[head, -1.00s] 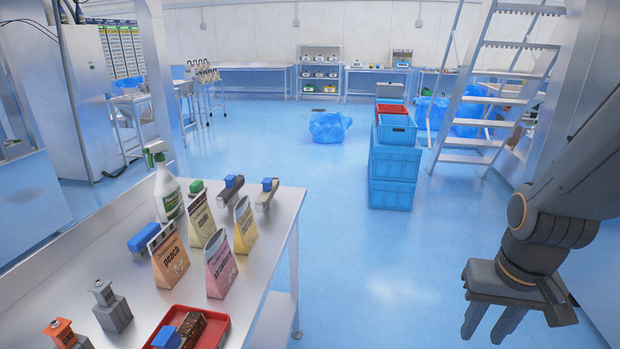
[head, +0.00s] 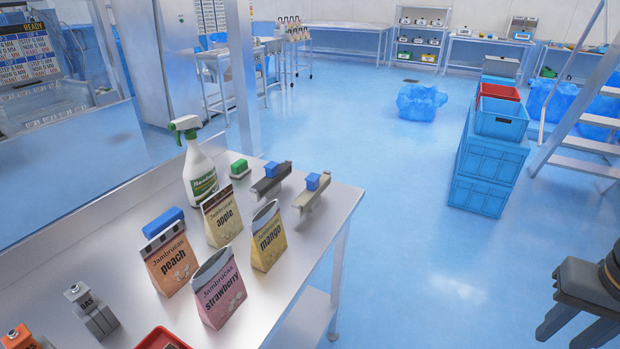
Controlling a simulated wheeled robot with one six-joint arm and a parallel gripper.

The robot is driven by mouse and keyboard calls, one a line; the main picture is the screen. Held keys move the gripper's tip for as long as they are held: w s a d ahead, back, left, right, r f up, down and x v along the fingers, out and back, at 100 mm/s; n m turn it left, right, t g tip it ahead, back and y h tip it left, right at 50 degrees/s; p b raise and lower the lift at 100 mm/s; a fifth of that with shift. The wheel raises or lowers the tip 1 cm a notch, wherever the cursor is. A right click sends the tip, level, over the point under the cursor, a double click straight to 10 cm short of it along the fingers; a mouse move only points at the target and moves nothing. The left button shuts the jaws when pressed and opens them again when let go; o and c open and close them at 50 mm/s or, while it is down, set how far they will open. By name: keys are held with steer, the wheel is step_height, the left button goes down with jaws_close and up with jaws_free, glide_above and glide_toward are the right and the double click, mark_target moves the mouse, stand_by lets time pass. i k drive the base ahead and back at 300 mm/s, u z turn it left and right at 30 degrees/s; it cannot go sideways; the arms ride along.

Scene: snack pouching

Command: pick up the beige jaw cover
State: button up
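The beige jaw cover (head: 306,201) appears to be the long, narrow beige-grey piece with a blue block on top, lying near the table's right edge. A similar dark piece (head: 268,183), also with a blue block, lies just left of it and a little farther back. My gripper (head: 577,325) is at the lower right, off the table over the floor and well apart from the cover. Its fingers point down with a gap between them, and nothing shows in it. Its right part is cut off by the picture's edge.
On the table (head: 327,235) stand a spray bottle (head: 200,177), peach (head: 170,262), apple (head: 222,217), strawberry (head: 219,289) and mango (head: 267,238) pouches, and a red tray (head: 160,338). Blue crates (head: 486,165) stand on the floor beyond.

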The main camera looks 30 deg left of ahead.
mark_target(316, 183)
steer(key=u, duration=0.6)
steer(key=i, duration=0.8)
steer(key=u, duration=1)
steer(key=i, duration=0.2)
steer(key=u, duration=0.3)
